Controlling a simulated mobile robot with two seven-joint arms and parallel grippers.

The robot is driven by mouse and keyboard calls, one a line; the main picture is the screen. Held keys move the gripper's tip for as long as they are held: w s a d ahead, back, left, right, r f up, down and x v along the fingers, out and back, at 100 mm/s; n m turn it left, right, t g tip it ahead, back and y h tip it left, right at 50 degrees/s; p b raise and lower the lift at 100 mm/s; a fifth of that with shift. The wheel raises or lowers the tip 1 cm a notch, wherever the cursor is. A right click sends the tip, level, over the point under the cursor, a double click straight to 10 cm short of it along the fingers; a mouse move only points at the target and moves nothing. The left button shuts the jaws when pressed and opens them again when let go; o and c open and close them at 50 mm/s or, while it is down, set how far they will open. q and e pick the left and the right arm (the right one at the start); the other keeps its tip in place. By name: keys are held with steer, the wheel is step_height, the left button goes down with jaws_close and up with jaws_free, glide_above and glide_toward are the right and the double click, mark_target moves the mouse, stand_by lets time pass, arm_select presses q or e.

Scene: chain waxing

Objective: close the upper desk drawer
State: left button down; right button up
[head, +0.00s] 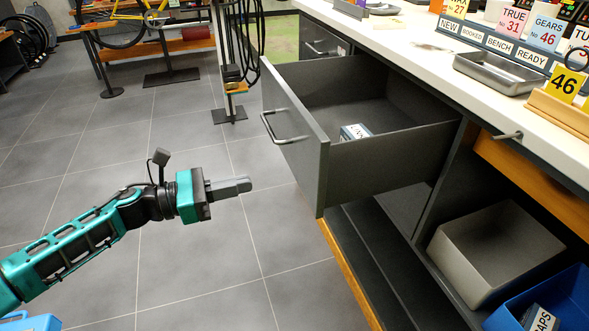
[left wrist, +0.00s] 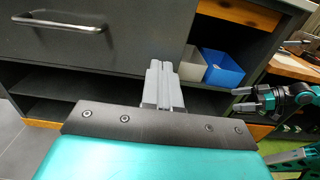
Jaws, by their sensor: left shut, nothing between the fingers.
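The upper desk drawer (head: 322,136) is dark grey and stands pulled well out from the desk. Its front panel carries a metal bar handle (head: 281,130), which also shows in the left wrist view (left wrist: 60,22). A small labelled box (head: 355,132) lies inside. My left gripper (head: 248,185) is shut and empty, apart from the drawer front and lower than the handle in the head view. In the left wrist view its fingers (left wrist: 163,82) point toward the desk. My right gripper (left wrist: 240,98) is open and empty at the right of that view; the head view does not show it.
Under the drawer are open shelves with a grey bin (head: 487,250) and a blue bin (head: 555,305). The white worktop (head: 420,45) holds a metal tray (head: 497,72), signs and cups.

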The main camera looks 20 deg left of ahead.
mark_target(308, 170)
arm_select(q)
steer(key=p+x, duration=0.1)
steer(key=x, duration=1)
steer(key=shift+w+p, duration=0.15)
steer(key=shift+p, duration=0.25)
arm_select(e)
steer(key=shift+r, duration=0.95)
arm_select(q)
steer(key=shift+d, duration=0.15)
arm_select(e)
steer(key=shift+f, duration=0.1)
